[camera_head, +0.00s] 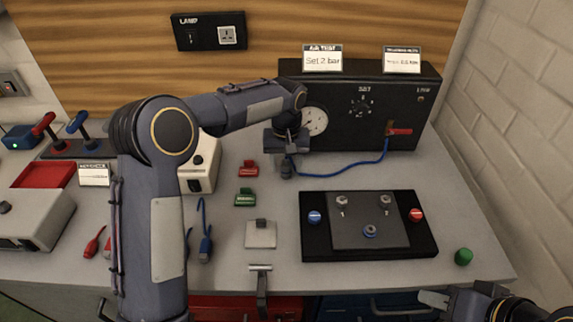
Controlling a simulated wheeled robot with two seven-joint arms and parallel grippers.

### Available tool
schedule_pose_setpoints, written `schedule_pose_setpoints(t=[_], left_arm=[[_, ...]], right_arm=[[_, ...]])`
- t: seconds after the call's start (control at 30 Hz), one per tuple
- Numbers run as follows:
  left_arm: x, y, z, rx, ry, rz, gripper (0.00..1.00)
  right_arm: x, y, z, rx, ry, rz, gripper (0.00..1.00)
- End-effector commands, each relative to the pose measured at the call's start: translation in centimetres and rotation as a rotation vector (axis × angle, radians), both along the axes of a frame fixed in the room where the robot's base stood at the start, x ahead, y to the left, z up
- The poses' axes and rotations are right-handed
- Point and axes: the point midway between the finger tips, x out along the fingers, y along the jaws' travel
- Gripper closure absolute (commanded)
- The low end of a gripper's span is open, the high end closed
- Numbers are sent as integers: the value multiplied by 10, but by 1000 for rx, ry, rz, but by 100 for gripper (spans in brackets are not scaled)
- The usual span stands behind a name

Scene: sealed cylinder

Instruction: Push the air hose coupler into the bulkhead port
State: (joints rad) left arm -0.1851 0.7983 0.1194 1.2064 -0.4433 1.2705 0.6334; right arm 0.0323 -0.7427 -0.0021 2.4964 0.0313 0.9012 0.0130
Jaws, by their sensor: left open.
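The blue air hose (345,169) runs from the black test box, below a red lever, across the table to a small dark piece (287,173), which looks like the coupler. My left gripper (286,158) points down right over that piece, in front of the pressure gauge. Its jaws are open, but the fingertips are small and dark, and contact with the coupler cannot be told. I cannot tell for sure which fitting is the bulkhead port; a blue-ringed fitting (370,232) sits on the grey plate of the black fixture. My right gripper (433,299) is low at the right, by the table's front edge.
The black test box (345,95) with gauge (314,121) and red lever (400,131) stands at the back. The black fixture (315,250) has blue and red knobs. Red and green clips, a pale block (261,234) and a green cap (463,256) lie around. My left arm hides part of the left.

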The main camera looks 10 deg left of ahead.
Motion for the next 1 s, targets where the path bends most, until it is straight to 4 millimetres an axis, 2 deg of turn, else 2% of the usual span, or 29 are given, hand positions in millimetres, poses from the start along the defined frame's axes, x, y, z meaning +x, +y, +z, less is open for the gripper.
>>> schedule_pose_setpoints(t=[0.53, 0.9, 1.0], left_arm=[[0, 0, 0, 0, 0, 0, 52], [0, 0, 0, 0, 0, 0, 100], [0, 0, 0, 0, 0, 0, 100]], right_arm=[[0, 0, 3, 0, 0, 0, 64], [0, 0, 3, 0, 0, 0, 64], [0, 0, 3, 0, 0, 0, 64]])
